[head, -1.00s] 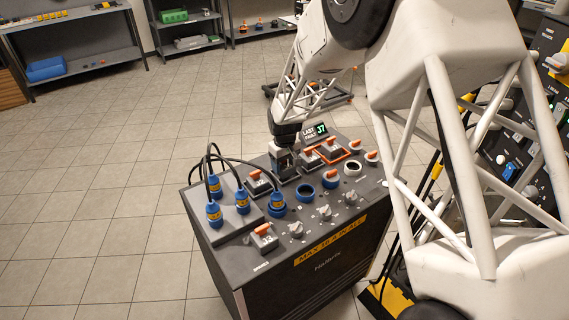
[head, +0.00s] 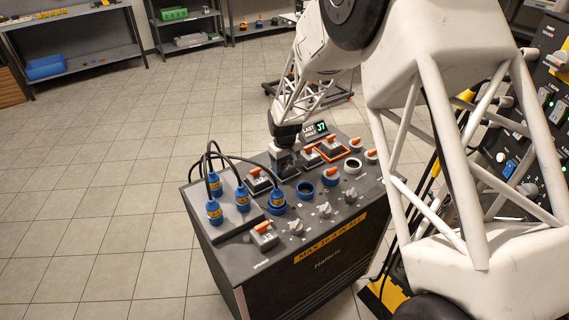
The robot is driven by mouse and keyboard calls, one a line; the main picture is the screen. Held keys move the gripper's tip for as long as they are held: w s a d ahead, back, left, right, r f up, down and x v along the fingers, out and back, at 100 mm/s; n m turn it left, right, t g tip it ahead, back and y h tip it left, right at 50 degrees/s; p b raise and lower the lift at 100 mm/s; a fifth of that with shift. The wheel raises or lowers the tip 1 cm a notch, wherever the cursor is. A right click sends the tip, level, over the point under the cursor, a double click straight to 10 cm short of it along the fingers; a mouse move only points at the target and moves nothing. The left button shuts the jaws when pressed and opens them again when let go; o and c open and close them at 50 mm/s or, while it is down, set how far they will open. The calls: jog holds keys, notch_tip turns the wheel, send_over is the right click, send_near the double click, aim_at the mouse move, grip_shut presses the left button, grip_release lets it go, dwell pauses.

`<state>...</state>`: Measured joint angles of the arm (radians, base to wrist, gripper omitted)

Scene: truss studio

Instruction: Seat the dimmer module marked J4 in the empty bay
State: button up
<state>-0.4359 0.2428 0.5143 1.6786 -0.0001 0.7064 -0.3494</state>
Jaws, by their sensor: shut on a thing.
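My gripper (head: 284,160) points down at the back part of the dark cabinet top (head: 223,246). It is shut on a small grey module (head: 289,172), mostly hidden by the fingers. Its marking cannot be read, and I cannot tell whether it sits in a bay or just above one. Other grey modules with orange levers stand on the cabinet: one (head: 258,180) left of my gripper, one (head: 264,237) at the front left, and some right of my gripper, one inside an orange outline (head: 349,154). No empty bay can be made out clearly.
Blue plugs (head: 214,212) with black cables stand at the cabinet's left. Grey knobs (head: 323,210) and round sockets (head: 305,190) fill the front and right. A display (head: 320,127) reads J7 behind. A switch panel (head: 545,120) stands far right. The floor left is clear.

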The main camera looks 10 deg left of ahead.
dwell(0.4)
jog(key=o, duration=1.2)
jog(key=shift+f, duration=0.1)
jog(key=shift+c, duration=0.2)
jog(key=shift+o, duration=0.7)
jog(key=shift+r, duration=4.5)
